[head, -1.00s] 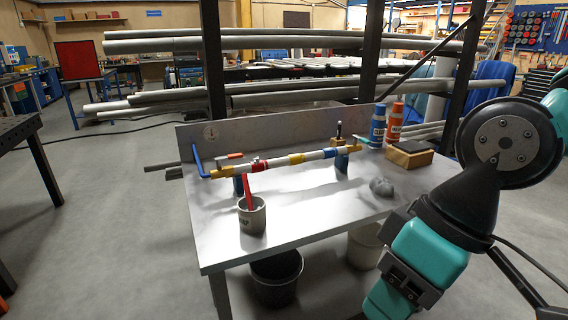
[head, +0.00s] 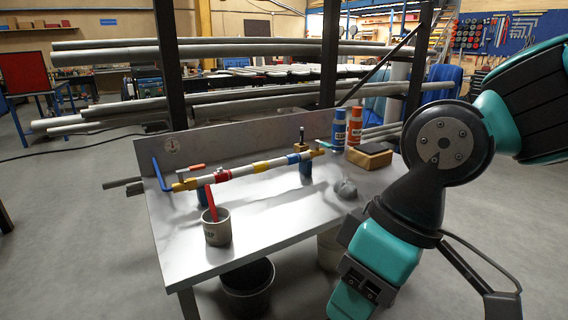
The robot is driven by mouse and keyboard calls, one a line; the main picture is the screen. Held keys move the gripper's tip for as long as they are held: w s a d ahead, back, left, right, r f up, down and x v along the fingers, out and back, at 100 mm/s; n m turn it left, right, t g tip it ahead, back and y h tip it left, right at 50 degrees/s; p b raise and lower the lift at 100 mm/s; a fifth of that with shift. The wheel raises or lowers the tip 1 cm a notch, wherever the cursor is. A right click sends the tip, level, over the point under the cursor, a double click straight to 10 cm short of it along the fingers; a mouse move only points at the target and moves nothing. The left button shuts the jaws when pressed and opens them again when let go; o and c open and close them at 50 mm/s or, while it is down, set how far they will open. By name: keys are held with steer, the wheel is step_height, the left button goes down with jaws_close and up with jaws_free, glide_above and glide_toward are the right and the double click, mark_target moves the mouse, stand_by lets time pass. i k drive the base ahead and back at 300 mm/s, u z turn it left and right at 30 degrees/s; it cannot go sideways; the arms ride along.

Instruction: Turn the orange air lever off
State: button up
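A pipe run (head: 240,171) with white, yellow, red and blue sections lies along the back of a metal bench. Near its left end a small orange-red lever (head: 191,168) lies roughly along the pipe, just above and behind it. A long blue lever (head: 161,174) is at the left end, a red lever (head: 211,203) points down at the grey cup, and a small teal lever (head: 326,146) is at the right end. My arm hangs at the right, in front of the bench and apart from the pipe. My gripper's fingers cannot be made out.
The grey cup (head: 217,228) stands at the bench's front left. A grey lump (head: 346,189), a box with a dark top (head: 371,158), a blue bottle (head: 339,130) and an orange bottle (head: 354,128) are on the right. A dark bucket (head: 248,287) is below. Floor at left is clear.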

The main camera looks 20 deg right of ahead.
mark_target(195, 168)
steer(key=u, duration=0.25)
steer(key=i, duration=1.1)
steer(key=u, duration=0.3)
